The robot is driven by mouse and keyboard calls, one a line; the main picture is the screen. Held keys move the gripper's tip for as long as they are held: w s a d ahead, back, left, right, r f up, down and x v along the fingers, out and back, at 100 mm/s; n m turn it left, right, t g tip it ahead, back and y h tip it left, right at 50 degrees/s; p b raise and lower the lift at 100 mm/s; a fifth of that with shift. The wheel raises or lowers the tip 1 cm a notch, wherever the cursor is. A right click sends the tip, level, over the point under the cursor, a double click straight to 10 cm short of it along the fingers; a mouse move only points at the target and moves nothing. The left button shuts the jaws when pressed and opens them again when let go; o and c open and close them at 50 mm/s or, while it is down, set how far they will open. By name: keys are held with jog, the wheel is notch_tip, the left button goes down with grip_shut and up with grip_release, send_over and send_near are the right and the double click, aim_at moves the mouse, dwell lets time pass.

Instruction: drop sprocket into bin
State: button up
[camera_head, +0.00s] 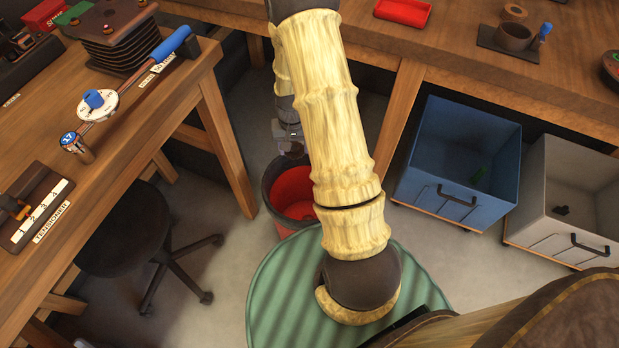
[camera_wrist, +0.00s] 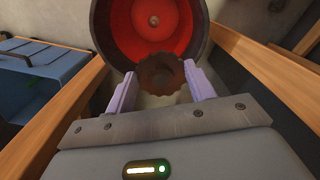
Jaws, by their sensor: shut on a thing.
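My gripper (camera_wrist: 160,78) is shut on a dark brown toothed sprocket (camera_wrist: 160,70), held between its two pale purple fingers. The round bin (camera_wrist: 205,35) has a dark outer wall and a red inside, and lies just beyond the sprocket in the wrist view. A small light thing shows inside it. In the head view the same bin (camera_head: 292,196) stands on the floor, partly behind my arm. My gripper (camera_head: 291,148) is above its far side there; the sprocket cannot be made out in that view.
A blue open bin (camera_head: 455,160) and a white open bin (camera_head: 570,200) stand at the right, each with a small thing inside. A wooden bench (camera_head: 200,95) at the left and another behind (camera_head: 480,70) flank the red bin. A black stool (camera_head: 125,230) stands at lower left.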

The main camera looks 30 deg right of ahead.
jog(key=s+d+f+m+b, duration=0.1)
jog(key=d+f+b, duration=0.3)
jog(key=f+b, duration=0.9)
jog(key=shift+s+d+m+b, duration=0.2)
jog(key=shift+m+b, duration=0.35)
jog(key=shift+m, duration=0.25)
notch_tip(320, 180, down, 6)
jog(key=b, duration=0.6)
